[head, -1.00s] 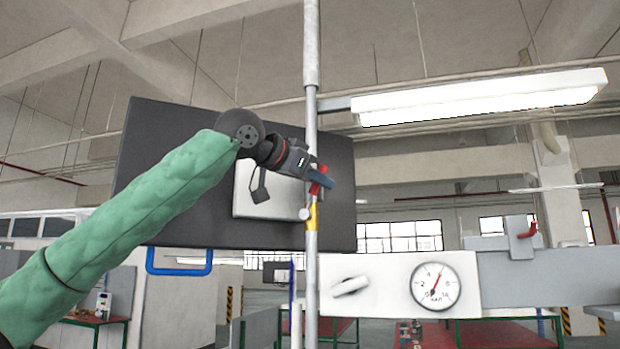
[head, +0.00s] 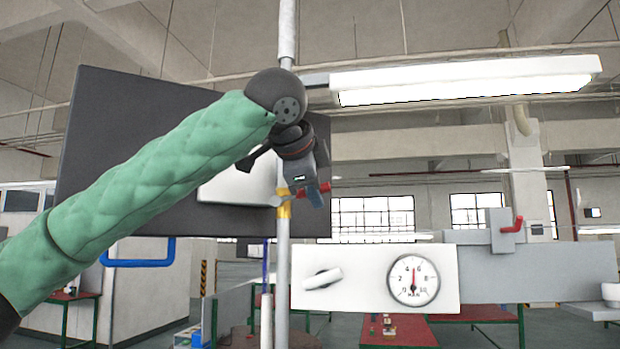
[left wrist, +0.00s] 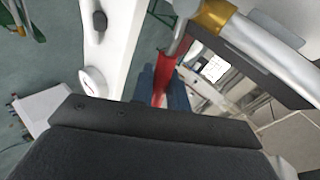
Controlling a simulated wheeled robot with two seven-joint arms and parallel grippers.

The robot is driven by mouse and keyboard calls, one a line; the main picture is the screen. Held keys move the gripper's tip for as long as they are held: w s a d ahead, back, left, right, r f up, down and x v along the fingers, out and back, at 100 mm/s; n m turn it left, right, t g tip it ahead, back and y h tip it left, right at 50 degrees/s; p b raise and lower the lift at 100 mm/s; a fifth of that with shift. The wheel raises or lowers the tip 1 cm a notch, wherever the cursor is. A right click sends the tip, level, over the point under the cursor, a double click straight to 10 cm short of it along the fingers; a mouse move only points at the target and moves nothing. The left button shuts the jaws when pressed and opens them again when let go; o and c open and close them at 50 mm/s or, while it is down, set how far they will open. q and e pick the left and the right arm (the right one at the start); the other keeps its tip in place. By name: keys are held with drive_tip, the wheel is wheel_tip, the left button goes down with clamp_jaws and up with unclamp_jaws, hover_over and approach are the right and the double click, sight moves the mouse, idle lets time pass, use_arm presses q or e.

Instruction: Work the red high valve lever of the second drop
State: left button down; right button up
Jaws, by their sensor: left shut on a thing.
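The red valve lever (head: 320,187) sits beside the vertical grey pipe (head: 283,255), just above a brass-coloured fitting (head: 284,210). In the head view it points to the right, away from the pipe, and is partly hidden by my gripper. My left gripper (head: 316,192) is shut on the lever with its blue fingertips. In the left wrist view the red lever (left wrist: 164,76) runs from the valve down between the blue fingertips (left wrist: 177,96). My right gripper is in neither view.
A white panel with a round gauge (head: 414,280) and a white knob (head: 322,279) is right of the pipe. A dark board (head: 110,180) is behind my arm, and a lamp (head: 465,80) hangs above right.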

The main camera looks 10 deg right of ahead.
use_arm(q)
drive_tip(key=shift+d+f+m+y, duration=0.1)
drive_tip(key=shift+f+m+y, duration=0.4)
drive_tip(key=shift+f+y, duration=0.1)
drive_tip(key=shift+f, duration=0.2)
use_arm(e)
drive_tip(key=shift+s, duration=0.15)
use_arm(q)
drive_tip(key=shift+f+m+t+y, duration=0.15)
drive_tip(key=shift+m+t+y, duration=0.15)
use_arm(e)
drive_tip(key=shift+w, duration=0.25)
